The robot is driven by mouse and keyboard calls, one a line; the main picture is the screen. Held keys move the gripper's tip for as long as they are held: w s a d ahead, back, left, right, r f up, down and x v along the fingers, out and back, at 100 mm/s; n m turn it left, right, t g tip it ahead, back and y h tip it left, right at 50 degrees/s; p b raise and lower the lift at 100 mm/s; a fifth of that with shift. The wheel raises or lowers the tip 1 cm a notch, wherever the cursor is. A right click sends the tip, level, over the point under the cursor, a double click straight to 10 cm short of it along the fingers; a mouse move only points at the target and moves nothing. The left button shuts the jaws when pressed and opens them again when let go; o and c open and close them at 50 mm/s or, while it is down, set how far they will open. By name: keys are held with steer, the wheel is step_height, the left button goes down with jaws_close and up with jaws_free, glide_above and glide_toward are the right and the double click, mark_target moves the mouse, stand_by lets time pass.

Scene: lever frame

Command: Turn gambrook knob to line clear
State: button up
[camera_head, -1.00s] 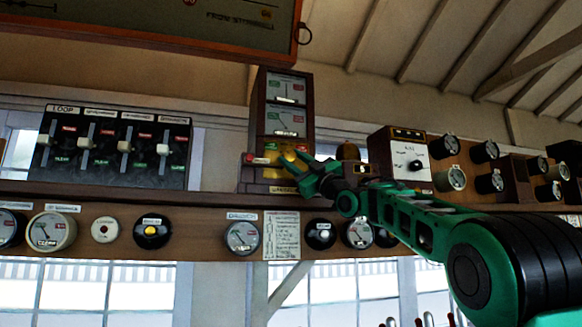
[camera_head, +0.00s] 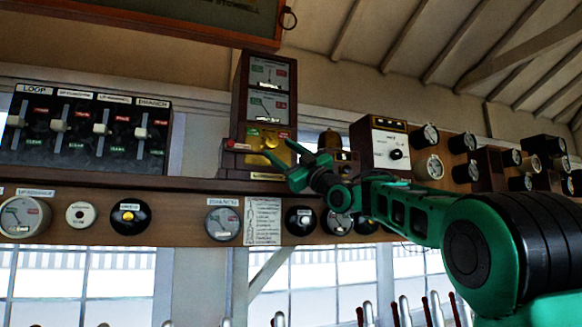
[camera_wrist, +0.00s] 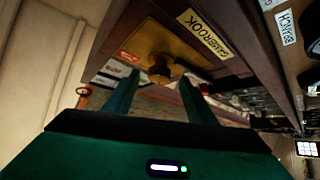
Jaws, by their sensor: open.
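The Gambrook block instrument (camera_head: 235,110) is a tall brown wooden case with two dials above a yellow brass plate (camera_head: 262,141). Its "GAMBROOK" label (camera_wrist: 204,35) reads clearly in the wrist view. The brass knob (camera_wrist: 160,70) stands out from the plate, between the lines of my two fingers. Which way the knob points I cannot tell; in the head view my fingers partly cover that area. My gripper (camera_head: 278,150) is open in front of the plate. In the wrist view my gripper (camera_wrist: 157,84) is also open, with a gap on each side of the knob.
A lever-switch panel (camera_head: 85,135) hangs to the left. A shelf edge (camera_head: 180,184) runs below the case, with gauges and round knobs under it. A brass bell-like object (camera_head: 330,140) and a white-faced box (camera_head: 388,145) stand close on the right.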

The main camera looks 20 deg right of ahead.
steer(key=v, duration=0.7)
stand_by(0.4)
